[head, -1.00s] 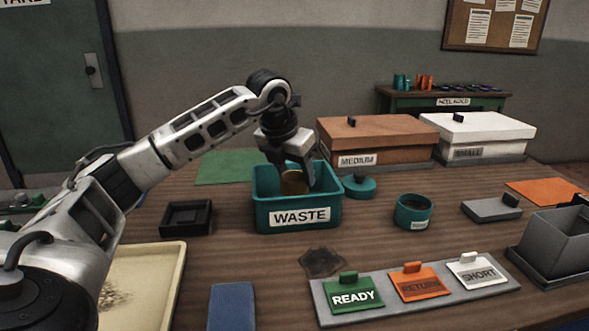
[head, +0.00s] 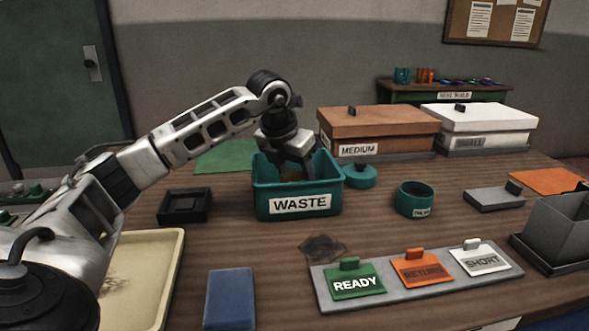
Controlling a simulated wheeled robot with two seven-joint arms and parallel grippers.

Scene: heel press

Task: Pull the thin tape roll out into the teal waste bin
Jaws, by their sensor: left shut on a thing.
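The teal waste bin (head: 262,193), labelled WASTE, stands on the table just left of the middle of the head view. My left gripper (head: 296,170) points down into the bin, its fingers partly hidden by the bin's walls. It is shut on the tape roll (head: 291,175), a dull yellow-brown shape inside the bin. The roll is dark and mostly hidden by the front rim, and I cannot tell whether it touches the bottom. My right gripper is not in view.
A round teal tin (head: 414,199) and a teal lid (head: 359,175) are right of the bin. A black square tray (head: 185,206) is left of it. MEDIUM (head: 375,130) and white (head: 487,127) boxes stand behind. A rack with READY, RETURN and SHORT tags (head: 415,285) is in front.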

